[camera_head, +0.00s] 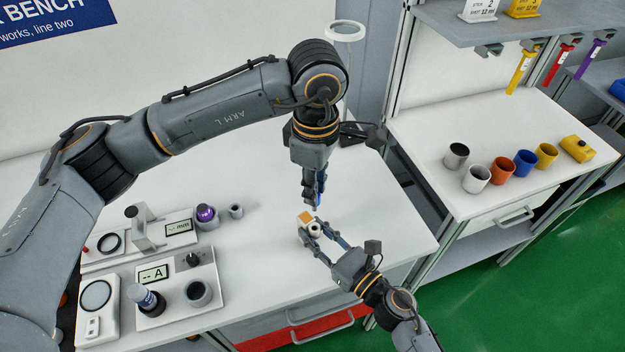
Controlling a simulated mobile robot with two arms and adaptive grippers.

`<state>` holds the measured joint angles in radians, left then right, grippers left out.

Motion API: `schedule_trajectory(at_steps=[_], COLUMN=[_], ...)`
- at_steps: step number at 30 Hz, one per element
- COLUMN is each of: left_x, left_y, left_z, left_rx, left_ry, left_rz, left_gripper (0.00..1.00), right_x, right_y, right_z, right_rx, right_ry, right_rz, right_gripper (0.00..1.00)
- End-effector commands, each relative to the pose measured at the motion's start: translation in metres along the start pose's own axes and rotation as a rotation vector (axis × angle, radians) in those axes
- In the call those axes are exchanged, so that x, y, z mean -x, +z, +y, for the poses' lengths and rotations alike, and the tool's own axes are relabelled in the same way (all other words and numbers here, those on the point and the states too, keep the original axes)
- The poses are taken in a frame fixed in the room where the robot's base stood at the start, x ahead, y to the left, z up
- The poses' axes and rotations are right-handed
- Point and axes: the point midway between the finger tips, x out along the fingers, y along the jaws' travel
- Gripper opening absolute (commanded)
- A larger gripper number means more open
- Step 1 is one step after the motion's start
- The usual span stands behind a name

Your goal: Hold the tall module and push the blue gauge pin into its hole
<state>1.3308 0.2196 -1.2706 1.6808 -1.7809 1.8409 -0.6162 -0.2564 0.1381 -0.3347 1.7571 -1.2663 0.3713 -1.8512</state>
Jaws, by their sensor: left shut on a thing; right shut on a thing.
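The tall module (305,217), pale with a tan top face and a round light part at its front, is above the front right of the white bench. My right gripper (312,227) is shut on it from the lower right, with fingers at its sides. My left gripper (316,201) points down just above and behind the module. It is shut on a slim blue piece, the blue gauge pin (319,188), mostly covered by the fingers. The pin looks apart from the module. The hole is too small to make out.
Meters and a stand (142,228) fill the left of the white bench (262,270). A small grey cup (236,211) stands nearby. A side table at right holds several coloured cups (501,168) and a yellow block (577,148). The bench around the module looks clear.

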Motion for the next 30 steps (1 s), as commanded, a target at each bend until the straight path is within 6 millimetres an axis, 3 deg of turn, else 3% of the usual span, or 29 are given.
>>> schedule_trajectory(at_steps=[20, 30], left_x=[-0.048, -0.052], left_y=[0.0, 0.0], left_z=[-0.001, 0.0], left_rx=[0.0, 0.037], left_ry=[-0.002, 0.004], left_rz=[-0.003, -0.004], left_gripper=[0.0, 0.0], right_x=[0.0, 0.0], right_y=[-0.001, -0.001], right_z=[0.0, 0.0], right_rx=[-0.001, -0.001], right_ry=[0.001, 0.001], right_rz=[0.002, 0.002], right_gripper=[0.0, 0.0])
